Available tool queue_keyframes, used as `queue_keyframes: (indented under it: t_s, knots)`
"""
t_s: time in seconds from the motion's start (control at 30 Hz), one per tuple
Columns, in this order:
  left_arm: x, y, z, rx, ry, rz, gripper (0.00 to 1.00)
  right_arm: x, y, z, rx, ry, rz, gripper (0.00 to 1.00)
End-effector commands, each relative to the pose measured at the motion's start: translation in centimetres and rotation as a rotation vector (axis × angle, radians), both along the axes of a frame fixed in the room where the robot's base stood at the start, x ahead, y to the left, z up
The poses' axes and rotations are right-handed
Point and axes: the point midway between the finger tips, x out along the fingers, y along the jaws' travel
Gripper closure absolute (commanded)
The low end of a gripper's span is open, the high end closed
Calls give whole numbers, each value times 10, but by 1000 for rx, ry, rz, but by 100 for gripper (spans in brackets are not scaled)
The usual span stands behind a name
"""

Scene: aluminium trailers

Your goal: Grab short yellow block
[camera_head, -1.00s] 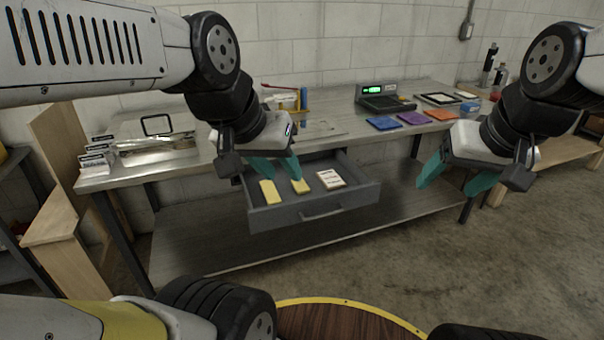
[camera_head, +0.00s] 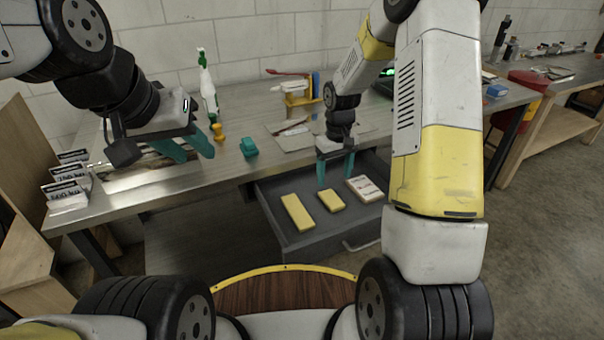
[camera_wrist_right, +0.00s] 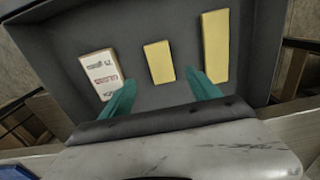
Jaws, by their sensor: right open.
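The short yellow block (camera_head: 331,199) lies in the open grey drawer (camera_head: 291,238), between a longer yellow block (camera_head: 297,212) on its left and a white printed block (camera_head: 364,188) on its right. My right gripper (camera_head: 336,185) is open and empty, pointing down above the back of the drawer near the short block. In the right wrist view, the short yellow block (camera_wrist_right: 159,62) lies beyond and between the two teal fingertips (camera_wrist_right: 160,82), apart from them. My left gripper (camera_head: 196,152) has its teal fingers apart over the left part of the tabletop, with nothing between them.
The drawer walls surround the blocks.

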Motion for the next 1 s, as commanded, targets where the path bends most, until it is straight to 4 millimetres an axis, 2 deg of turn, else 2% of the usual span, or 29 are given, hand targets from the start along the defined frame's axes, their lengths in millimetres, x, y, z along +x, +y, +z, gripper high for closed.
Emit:
queue_keyframes:
  t_s: [0.37, 0.63, 0.77, 0.97, 1.0]
  knots:
    - [0, 0, 0, 0, 0, 0, 64, 0, -1, -42, -2, 14, 7, 29]
    - [0, 0, 0, 0, 0, 0, 64, -4, -6, -80, -2, 14, 8, 29]
    - [0, 0, 0, 0, 0, 0, 64, -4, -6, -88, -2, 12, 6, 29]
    - [0, 0, 0, 0, 0, 0, 64, -4, -6, -89, -2, 11, 6, 29]
    - [0, 0, 0, 0, 0, 0, 64, -4, -6, -89, -2, 11, 6, 33]
